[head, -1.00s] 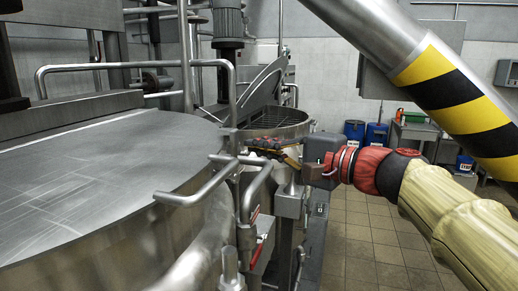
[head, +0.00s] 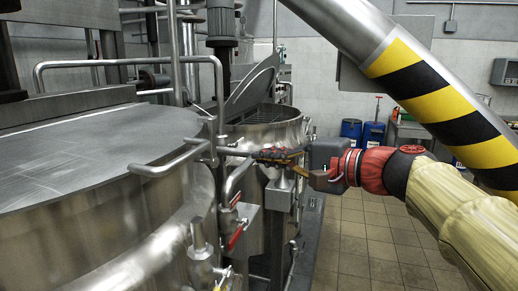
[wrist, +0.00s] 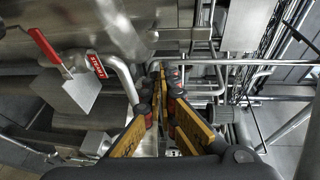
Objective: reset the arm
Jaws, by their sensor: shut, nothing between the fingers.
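My gripper (head: 264,155) is in the middle of the head view, stretched out to the left from the red and black wrist. Its yellow and dark fingers are shut and hold nothing. In the wrist view its two fingers (wrist: 160,78) run forward and come together at the tips. In the head view the fingertips overlap the bent pipe handles beside the large mixer (head: 120,225). I cannot tell whether they touch them. My arm's cream-covered part runs to the lower right.
A second mixer vessel (head: 265,130) with a raised lid stands behind the gripper. A red-handled valve (head: 236,236) sits below it. In the wrist view, a red lever (wrist: 43,46) and pipes lie close around the fingers. Tiled floor (head: 365,235) is free on the right; blue drums (head: 372,134) stand at the back.

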